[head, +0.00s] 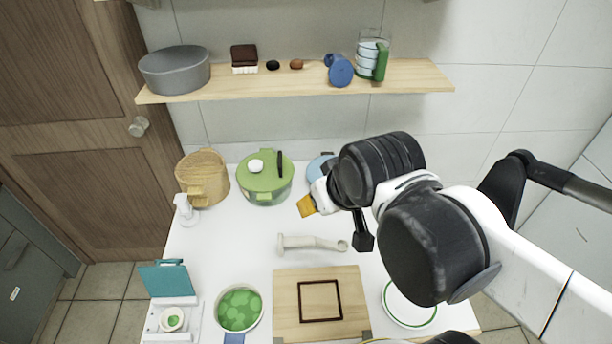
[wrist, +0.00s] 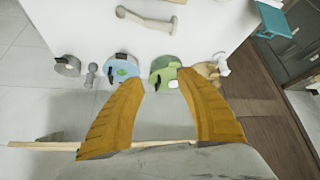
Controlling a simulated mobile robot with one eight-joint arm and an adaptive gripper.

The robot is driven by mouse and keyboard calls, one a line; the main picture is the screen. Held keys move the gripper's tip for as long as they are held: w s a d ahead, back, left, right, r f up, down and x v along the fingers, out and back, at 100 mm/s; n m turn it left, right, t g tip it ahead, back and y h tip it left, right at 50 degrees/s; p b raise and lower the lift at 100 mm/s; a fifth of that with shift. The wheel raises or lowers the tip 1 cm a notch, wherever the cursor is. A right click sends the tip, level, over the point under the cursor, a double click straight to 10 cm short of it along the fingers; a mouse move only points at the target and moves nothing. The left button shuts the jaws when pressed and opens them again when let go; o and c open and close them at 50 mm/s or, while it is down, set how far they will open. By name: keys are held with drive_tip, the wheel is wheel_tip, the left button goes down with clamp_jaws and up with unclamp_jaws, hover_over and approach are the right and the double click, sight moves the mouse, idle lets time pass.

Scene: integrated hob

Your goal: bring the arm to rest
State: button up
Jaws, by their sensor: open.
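My gripper (head: 307,206) is above the back half of the white table, near the middle, at the end of my arm reaching in from the right. In the wrist view my gripper (wrist: 160,80) shows two yellow fingers spread apart with nothing between them. A green pot (head: 265,187) with a white knob and a black handle stands to its left. A blue round thing (head: 315,169) is partly hidden behind my gripper. A pale tap-like piece (head: 305,243) lies below my gripper in the picture, apart from it.
The white table (head: 240,230) also holds a wooden pot (head: 203,179), a pan of green food (head: 239,309), a board (head: 352,300), a plate (head: 418,318) and a teal stand (head: 167,279). A wooden shelf (head: 280,80) with a grey bowl (head: 175,70) runs along the wall behind.

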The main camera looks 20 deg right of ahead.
drive_tip(key=shift+s+r+m+t, duration=0.1)
drive_tip(key=shift+s+m+t, duration=0.2)
drive_tip(key=shift+s+m, duration=0.2)
drive_tip(key=shift+f+b, duration=0.75)
drive_tip(key=shift+f, duration=0.05)
drive_tip(key=shift+a, duration=0.1)
